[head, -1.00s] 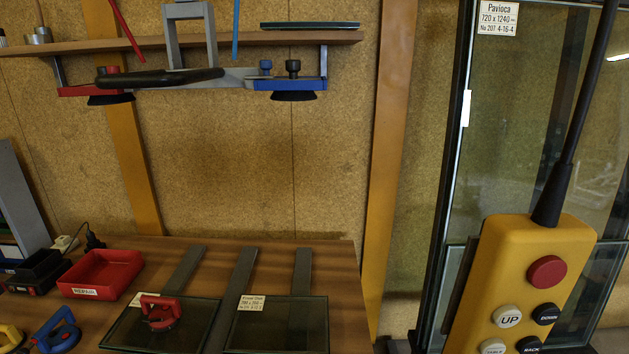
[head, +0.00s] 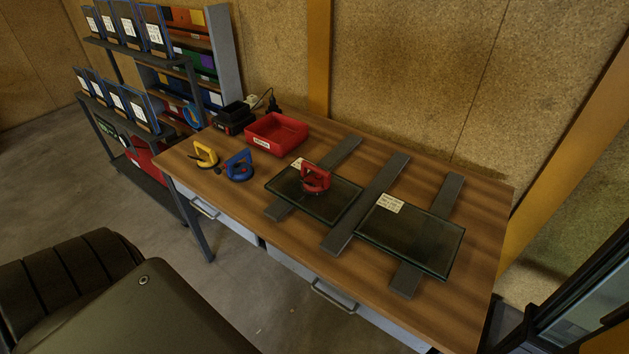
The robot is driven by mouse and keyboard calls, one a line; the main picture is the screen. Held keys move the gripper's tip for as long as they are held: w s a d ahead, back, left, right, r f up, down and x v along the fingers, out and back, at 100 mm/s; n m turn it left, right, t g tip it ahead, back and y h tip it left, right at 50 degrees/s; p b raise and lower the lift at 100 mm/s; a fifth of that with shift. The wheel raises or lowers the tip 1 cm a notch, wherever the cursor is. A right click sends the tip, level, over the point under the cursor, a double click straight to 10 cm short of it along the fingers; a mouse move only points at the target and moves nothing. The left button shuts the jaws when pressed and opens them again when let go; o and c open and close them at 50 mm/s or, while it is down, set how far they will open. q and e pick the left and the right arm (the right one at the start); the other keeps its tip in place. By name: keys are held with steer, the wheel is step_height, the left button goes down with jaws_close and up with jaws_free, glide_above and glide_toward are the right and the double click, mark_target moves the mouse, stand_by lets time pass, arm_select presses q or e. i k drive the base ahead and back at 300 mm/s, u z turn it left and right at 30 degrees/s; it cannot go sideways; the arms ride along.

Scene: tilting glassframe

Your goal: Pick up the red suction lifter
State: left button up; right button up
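The red suction lifter (head: 316,179) stands on the left glass pane (head: 336,205), near the pane's middle, with its handle up. The pane lies on grey bars on the wooden workbench (head: 478,275). Neither of my grippers shows in the head view, so I cannot tell their state. No gripper is at the lifter.
A blue lifter (head: 239,166), a yellow lifter (head: 205,154) and a red bin (head: 275,134) stand left on the bench. A second glass pane (head: 411,236) lies right. A shelf rack (head: 150,97) stands back left. Grey floor (head: 262,300) lies before the bench.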

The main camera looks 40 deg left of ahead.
mark_target(321, 180)
steer(key=z, duration=1.95)
steer(key=k, duration=2.1)
steer(key=u, duration=0.7)
